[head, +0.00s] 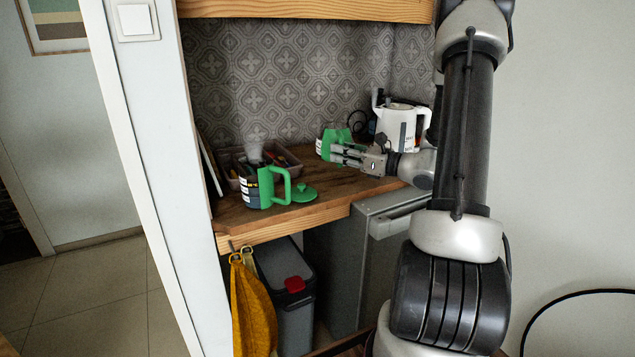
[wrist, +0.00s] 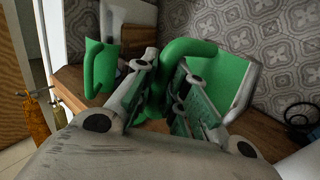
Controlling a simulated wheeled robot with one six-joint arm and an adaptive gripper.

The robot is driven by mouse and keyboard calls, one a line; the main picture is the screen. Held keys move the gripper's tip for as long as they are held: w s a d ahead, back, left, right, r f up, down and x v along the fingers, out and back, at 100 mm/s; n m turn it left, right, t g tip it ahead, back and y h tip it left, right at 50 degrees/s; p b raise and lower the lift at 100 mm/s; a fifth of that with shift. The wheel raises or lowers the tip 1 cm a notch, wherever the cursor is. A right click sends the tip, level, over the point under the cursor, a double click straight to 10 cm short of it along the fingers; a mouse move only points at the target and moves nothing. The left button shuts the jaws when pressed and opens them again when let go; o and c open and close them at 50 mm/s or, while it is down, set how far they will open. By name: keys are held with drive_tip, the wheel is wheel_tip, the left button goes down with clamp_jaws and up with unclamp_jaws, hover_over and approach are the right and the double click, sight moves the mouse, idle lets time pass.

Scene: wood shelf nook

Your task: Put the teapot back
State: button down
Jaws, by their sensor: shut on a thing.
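My gripper (head: 346,154) reaches in from the right over the wooden shelf and is shut on the handle of a green pot (head: 330,137), which I take for the teapot. In the wrist view my gripper (wrist: 172,105) has its fingers around the green handle, with the pot's green body (wrist: 234,78) to the right. Whether the pot touches the shelf is unclear. A second, similar green and dark vessel (head: 256,187) with pale labels stands upright at the shelf's front left. A green lid (head: 303,193) lies beside it.
A white kettle (head: 401,119) stands at the back right, behind my gripper. A tray (head: 233,182) of small items is behind the second vessel. The wooden shelf (head: 335,185) is clear at front centre. A patterned wall closes the back; a yellow cloth (head: 250,305) hangs below.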

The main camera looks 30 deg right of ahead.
drive_tip(key=f, duration=0.5)
drive_tip(key=shift+w+a, duration=0.25)
drive_tip(key=shift+w, duration=0.1)
drive_tip(key=shift+f, duration=2.6)
drive_tip(key=c, duration=1.4)
unclamp_jaws()
drive_tip(key=shift+c, duration=0.2)
